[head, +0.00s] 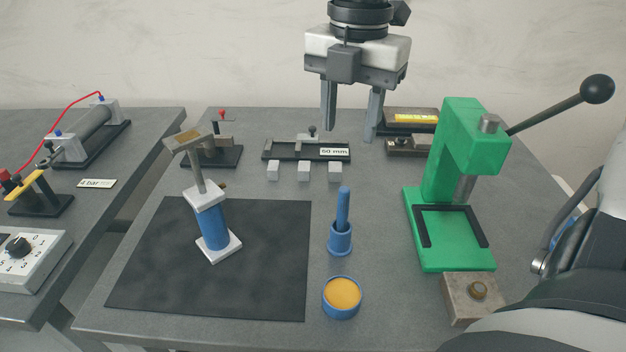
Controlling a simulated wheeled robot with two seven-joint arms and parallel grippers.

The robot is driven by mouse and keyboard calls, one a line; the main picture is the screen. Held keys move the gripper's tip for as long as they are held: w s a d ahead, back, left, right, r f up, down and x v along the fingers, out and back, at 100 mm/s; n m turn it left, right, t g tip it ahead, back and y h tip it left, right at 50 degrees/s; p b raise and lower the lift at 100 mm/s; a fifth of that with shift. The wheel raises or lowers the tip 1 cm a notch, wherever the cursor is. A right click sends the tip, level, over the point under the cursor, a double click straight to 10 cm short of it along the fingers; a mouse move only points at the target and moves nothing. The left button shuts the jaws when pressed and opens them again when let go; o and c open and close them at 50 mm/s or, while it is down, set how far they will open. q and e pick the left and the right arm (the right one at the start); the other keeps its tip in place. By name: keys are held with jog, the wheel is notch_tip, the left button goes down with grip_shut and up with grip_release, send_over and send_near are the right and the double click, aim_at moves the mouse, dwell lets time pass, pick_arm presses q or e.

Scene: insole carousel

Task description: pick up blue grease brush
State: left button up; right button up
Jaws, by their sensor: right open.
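The blue grease brush (343,208) stands upright in a small blue holder (340,240) on the grey table, right of the black mat. Its lower end is hidden inside the holder. My right gripper (348,128) hangs at the top middle of the head view, fingers pointing down, open and empty. It appears above the back part of the table, apart from the brush. My left gripper is not in view.
A blue pot of orange grease (342,297) stands in front of the brush. A green press (447,190) with a lever is at right. A blue-and-white stand (212,228) is on the black mat (150,265). White blocks (303,171) sit behind.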

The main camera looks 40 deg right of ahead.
aim_at(345, 189)
jog(key=f, duration=0.3)
jog(key=f+b, duration=0.1)
jog(key=f, duration=0.2)
jog(key=s+f, duration=0.1)
jog(key=f, duration=0.2)
jog(key=shift+f, duration=0.2)
jog(key=shift+f+b, duration=0.3)
jog(key=shift+f, duration=0.15)
jog(key=f, duration=0.4)
jog(key=shift+w+f+b, duration=0.35)
jog(key=shift+w, duration=0.05)
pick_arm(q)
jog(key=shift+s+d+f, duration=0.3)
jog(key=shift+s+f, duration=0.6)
pick_arm(e)
grip_shut()
